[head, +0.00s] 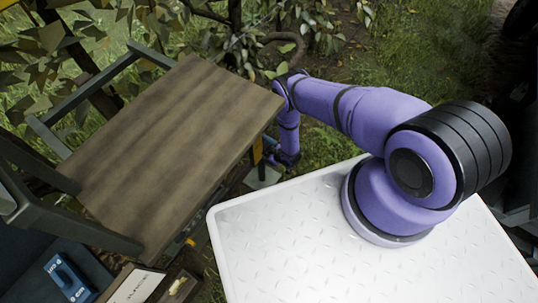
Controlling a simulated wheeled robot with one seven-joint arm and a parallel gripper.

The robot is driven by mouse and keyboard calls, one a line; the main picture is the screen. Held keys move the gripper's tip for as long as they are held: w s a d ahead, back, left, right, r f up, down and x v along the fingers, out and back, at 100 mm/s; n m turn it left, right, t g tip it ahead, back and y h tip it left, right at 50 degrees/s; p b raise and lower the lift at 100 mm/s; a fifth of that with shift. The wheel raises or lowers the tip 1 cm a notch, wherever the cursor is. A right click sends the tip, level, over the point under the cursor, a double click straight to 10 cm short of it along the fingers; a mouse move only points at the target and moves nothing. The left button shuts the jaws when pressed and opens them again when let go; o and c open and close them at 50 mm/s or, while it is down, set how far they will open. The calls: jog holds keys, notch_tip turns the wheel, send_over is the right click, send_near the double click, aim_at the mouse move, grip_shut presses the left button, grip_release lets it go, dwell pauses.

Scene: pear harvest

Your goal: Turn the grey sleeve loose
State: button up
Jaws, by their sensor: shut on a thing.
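My purple arm reaches from the white deck over to the right edge of the wooden tabletop and bends down there. My gripper (269,157) is small and dark at the arm's low end, close beside the tabletop's edge. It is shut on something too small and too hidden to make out. I cannot pick out the grey sleeve in this view; the tabletop's edge and my wrist cover much of that spot. A yellow upright part (257,152) stands right by the gripper, and a pale grey block (264,178) lies below it.
The brown wooden tabletop (165,150) with dark green frame bars (85,90) fills the left. A blue object (69,278) and a white label card (135,287) are at the bottom left. Leafy branches (320,20) hang behind. Open grass (400,50) lies beyond my arm.

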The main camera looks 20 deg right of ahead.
jog(key=shift+s+a+f, duration=0.1)
jog(key=shift+s+f, duration=0.1)
jog(key=shift+s, duration=0.2)
jog(key=o, duration=1)
jog(key=shift+w, duration=0.1)
jog(key=shift+o, duration=1)
jog(key=shift+w, duration=0.15)
jog(key=shift+r, duration=0.15)
jog(key=v, duration=1)
jog(key=shift+s+r, duration=0.2)
jog(key=shift+s, duration=0.05)
